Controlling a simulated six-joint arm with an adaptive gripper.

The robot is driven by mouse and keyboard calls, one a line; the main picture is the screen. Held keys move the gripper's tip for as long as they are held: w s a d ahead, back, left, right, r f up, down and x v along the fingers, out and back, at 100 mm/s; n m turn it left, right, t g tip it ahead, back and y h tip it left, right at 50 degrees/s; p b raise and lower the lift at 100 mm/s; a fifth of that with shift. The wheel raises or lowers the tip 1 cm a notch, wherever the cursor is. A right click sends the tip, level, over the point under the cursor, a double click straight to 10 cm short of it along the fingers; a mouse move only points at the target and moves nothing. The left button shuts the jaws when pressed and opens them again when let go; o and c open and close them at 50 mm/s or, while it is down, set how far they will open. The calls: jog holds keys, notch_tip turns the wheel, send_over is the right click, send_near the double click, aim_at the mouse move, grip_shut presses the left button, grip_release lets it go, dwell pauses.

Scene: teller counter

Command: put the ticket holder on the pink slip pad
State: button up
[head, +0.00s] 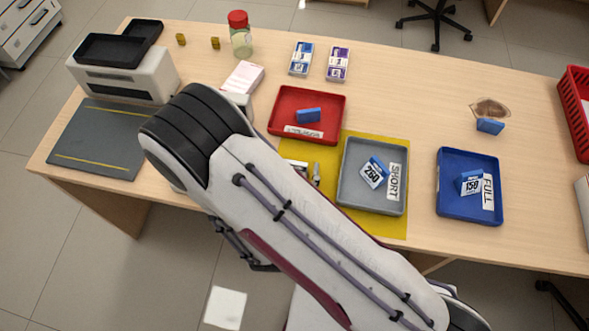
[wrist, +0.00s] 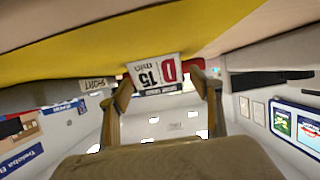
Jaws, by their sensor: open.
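The pink slip pad (head: 243,77) lies on the counter left of the red tray, its near end close behind my arm. In the wrist view a white card marked "D 15 min" (wrist: 157,72) stands between the fingertips of my gripper (wrist: 165,84), which is open. I cannot tell whether the fingers touch it. In the head view my arm hides most of the gripper, and a small part of a white card (head: 297,164) shows by the yellow mat. I cannot tell for sure that this card is the ticket holder.
A red tray (head: 335,105) with a blue piece, a grey tray (head: 344,190) marked SHORT and a blue tray (head: 448,205) marked FULL line the counter. The yellow mat (head: 400,226) lies under the grey tray. A red-capped jar (head: 241,40) stands behind the pad. Back right is mostly clear.

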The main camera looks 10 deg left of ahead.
aim_at(295, 167)
jog(key=c, duration=1.3)
jog(key=shift+r, duration=0.15)
jog(key=shift+r, duration=4.85)
